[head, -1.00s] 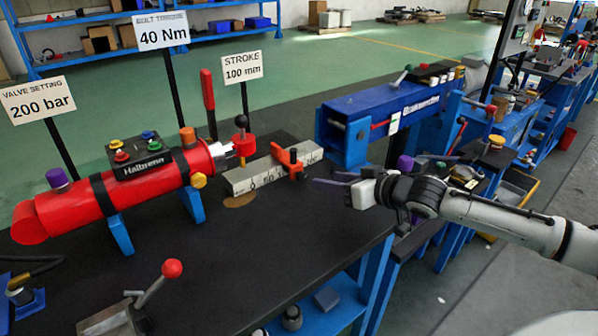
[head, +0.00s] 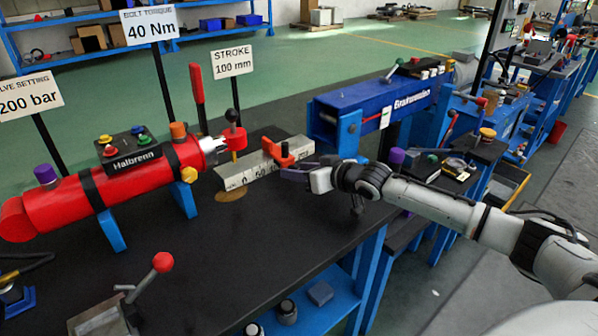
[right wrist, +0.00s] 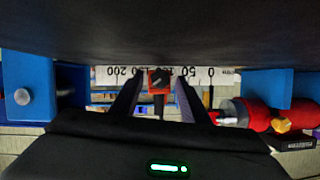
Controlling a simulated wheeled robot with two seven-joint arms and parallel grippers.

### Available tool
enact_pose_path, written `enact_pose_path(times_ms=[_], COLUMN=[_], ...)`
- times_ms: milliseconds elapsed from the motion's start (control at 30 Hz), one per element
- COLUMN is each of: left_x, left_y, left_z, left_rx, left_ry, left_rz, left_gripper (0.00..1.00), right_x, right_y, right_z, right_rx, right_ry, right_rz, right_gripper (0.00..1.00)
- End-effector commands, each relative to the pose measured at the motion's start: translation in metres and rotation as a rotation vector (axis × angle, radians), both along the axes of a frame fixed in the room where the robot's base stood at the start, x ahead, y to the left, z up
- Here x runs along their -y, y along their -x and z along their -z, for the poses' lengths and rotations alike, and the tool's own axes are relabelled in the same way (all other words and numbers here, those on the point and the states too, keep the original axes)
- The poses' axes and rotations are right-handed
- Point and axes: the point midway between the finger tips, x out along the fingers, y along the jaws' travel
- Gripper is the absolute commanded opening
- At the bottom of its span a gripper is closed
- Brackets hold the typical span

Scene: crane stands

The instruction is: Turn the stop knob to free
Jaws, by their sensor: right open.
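The orange-red stop (head: 271,153) sits on the pale ruler rail (head: 238,178) near the rail's right end. Its knob faces my right gripper (head: 305,164), whose fingertips reach close to it from the right. In the right wrist view, the stop knob (right wrist: 159,80) is a red square with a dark mark across it. It lies in line with the gap between the two dark fingers, which are open on either side of it. Whether a finger touches it I cannot tell. The rail's numbers (right wrist: 203,73) show inverted there. My left gripper is not in view.
A red cylinder (head: 60,208) labelled Halbrenn lies left of the rail, and a blue beam unit (head: 375,105) stands behind my right gripper. A red-ball lever (head: 150,275) rises at the front left. The black bench top (head: 250,250) is clear in front of the rail.

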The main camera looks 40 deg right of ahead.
Motion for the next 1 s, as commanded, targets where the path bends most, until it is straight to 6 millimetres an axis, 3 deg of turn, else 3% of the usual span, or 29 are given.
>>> enact_pose_path(times_ms=[267,500,1000], left_x=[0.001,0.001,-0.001], left_y=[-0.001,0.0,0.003], left_z=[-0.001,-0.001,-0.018], left_rx=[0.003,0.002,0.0], left_ry=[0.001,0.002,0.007], left_rz=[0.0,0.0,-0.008], left_gripper=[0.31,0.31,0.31], right_x=[0.0,0.0,-0.003], right_y=[-0.001,-0.001,0.0], right_z=[0.001,0.001,-0.003], right_rx=[0.0,0.0,0.011], right_ry=[0.0,0.0,0.142], right_rz=[0.0,0.0,-0.001], right_gripper=[0.4,0.0,0.0])
